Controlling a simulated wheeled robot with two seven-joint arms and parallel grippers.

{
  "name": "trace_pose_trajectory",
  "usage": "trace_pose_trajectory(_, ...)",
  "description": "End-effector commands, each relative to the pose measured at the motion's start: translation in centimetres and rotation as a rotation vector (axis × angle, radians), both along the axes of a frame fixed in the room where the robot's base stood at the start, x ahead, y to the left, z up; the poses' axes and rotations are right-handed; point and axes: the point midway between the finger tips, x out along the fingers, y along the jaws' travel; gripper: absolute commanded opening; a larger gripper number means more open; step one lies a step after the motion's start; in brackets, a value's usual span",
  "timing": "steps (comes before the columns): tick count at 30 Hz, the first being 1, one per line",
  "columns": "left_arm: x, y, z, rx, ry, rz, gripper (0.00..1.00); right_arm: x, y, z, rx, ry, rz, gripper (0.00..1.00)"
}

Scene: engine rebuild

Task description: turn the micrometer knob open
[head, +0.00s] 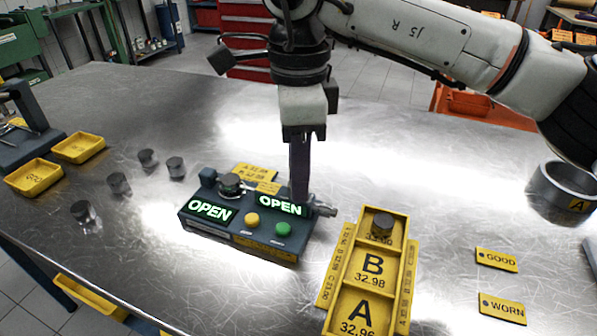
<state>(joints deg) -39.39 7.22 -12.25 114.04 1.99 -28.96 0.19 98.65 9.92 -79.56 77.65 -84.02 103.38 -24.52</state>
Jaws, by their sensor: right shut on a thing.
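The micrometer unit is a dark box (220,228) on the metal table, with two lit green displays that both read OPEN, a yellow button (252,219) and a green button (283,229). Its silvery micrometer knob (324,210) sticks out at the right end. My right gripper (300,196) points straight down at that end, shut on the knob; its fingers hide part of the knob and the box's back right corner. A dark round part (230,183) sits on top of the box. My left gripper is not in view.
A yellow tray (383,297) marked A and B stands right of the box, one dark cylinder in it. Several small cylinders (118,183) stand to the left, near yellow bins (34,177). GOOD (496,260) and WORN (502,308) labels and a metal ring (562,190) lie at right.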

Motion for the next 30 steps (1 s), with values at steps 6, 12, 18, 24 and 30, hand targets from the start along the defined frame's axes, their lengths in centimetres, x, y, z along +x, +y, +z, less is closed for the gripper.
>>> trace_pose_trajectory(6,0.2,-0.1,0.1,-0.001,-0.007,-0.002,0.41,0.0,0.0,0.1,0.000,-0.003,-0.208,0.00)
trace_pose_trajectory(12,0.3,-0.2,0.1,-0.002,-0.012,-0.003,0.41,0.0,0.0,0.1,-0.001,-0.003,-0.398,0.00)
trace_pose_trajectory(18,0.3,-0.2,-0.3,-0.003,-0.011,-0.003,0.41,0.0,0.0,0.0,-0.001,-0.003,-0.588,0.00)
trace_pose_trajectory(24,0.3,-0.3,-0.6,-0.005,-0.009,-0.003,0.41,-0.1,0.0,0.0,-0.001,-0.003,-0.773,0.00)
trace_pose_trajectory(30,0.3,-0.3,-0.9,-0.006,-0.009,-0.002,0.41,-0.1,0.0,0.1,0.000,-0.003,-0.934,0.00)
